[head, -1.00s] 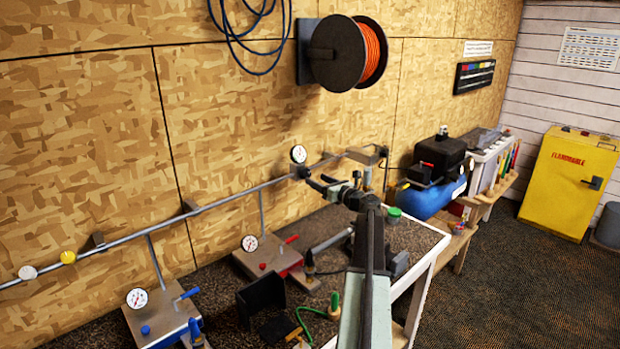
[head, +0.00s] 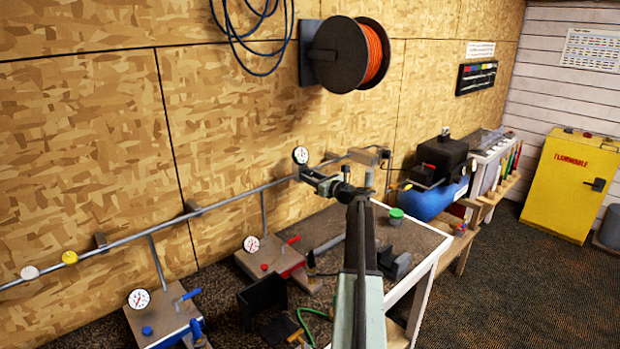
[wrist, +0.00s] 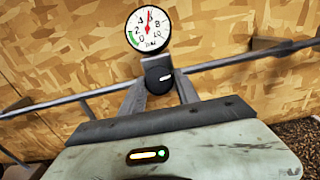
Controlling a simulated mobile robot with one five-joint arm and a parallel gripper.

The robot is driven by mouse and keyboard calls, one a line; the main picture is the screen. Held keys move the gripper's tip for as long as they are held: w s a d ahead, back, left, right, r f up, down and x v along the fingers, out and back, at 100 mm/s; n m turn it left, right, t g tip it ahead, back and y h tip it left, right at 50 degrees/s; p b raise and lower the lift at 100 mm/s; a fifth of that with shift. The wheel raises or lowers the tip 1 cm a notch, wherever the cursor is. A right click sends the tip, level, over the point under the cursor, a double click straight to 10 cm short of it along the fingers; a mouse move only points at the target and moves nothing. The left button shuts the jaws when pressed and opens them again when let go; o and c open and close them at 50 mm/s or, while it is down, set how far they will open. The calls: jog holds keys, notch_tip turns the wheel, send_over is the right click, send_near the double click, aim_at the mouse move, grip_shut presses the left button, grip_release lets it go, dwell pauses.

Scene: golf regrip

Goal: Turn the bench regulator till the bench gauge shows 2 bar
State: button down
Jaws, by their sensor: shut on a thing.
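The bench gauge (head: 300,155) is a round white dial on the wall pipe. In the wrist view, the gauge (wrist: 148,29) has a red needle pointing almost straight up, near the 6, and a green band at lower left. The bench regulator's dark round knob (wrist: 158,74), with a white mark, sits just below the dial. My gripper (wrist: 160,88) is shut on the knob, one finger on each side. In the head view my gripper (head: 310,177) reaches the regulator from the right, and the knob is hidden there.
Below the pipe stand two board stations with gauges, one with a blue lever (head: 187,296) and one with a red lever (head: 292,241). A green-topped cup (head: 396,216) stands on the bench at right. An orange hose reel (head: 345,54) hangs above.

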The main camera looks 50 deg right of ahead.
jog(key=n+y, duration=0.1)
jog(key=n, duration=0.2)
jog(key=shift+w+d+r+n+y, duration=0.1)
jog(key=shift+d+n+y, duration=0.1)
jog(key=shift+n+y, duration=0.15)
jog(key=shift+a+n+y+p, duration=0.1)
jog(key=shift+n+y+p, duration=0.25)
jog(key=shift+n, duration=0.2)
jog(key=c, duration=0.9)
grip_release()
jog(key=s, duration=0.8)
jog(key=shift+d, duration=0.3)
